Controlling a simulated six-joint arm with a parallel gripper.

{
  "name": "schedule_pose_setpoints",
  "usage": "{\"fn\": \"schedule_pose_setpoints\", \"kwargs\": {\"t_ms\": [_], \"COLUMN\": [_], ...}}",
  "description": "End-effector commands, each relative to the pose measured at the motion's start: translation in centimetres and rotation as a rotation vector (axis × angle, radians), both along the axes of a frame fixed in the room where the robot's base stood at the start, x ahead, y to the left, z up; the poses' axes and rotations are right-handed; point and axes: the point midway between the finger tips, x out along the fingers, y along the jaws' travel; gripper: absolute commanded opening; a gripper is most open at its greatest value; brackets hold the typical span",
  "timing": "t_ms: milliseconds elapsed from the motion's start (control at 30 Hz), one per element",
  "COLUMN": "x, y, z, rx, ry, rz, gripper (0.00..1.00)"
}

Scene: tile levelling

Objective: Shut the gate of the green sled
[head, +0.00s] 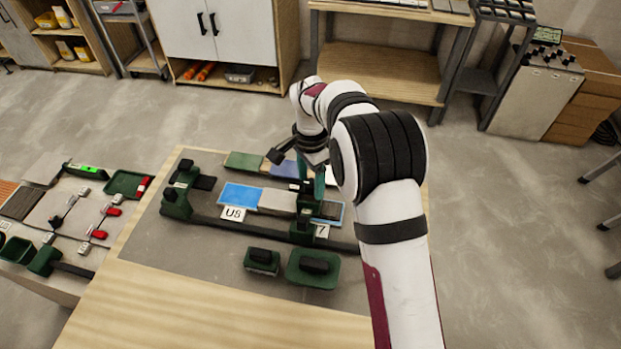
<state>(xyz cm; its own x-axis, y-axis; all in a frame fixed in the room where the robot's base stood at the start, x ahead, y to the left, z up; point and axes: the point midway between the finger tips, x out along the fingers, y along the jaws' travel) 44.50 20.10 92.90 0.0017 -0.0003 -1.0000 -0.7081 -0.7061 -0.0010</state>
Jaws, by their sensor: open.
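A dark green sled (304,213) stands at the right part of a long dark rail fixture (268,228) on the table. It has an upright part beside a grey tile (277,200) and a dark block. The gate is too small and too covered to tell apart, so I cannot tell its position. My gripper (312,180) points down just above and behind the sled, with its teal fingers open. Whether a finger touches the sled is not clear. My arm hides the area to the right.
A blue tile (240,195) lies left of the grey tile. A green end block (177,203) stands at the rail's left end. The front wooden table (190,310) is clear.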

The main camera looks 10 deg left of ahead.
Motion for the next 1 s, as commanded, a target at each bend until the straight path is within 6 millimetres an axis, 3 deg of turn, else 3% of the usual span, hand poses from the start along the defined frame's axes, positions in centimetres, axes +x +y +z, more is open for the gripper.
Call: {"fn": "schedule_pose_setpoints", "kwargs": {"t_ms": [167,533,1000], "x": [0.00,0.01,0.01], "y": [0.00,0.00,0.01], "z": [0.02,0.06,0.07], "rx": [0.000,0.000,0.001], "ry": [0.000,0.000,0.001], "rz": [0.000,0.001,0.087], "gripper": [0.65,0.00,0.00]}}
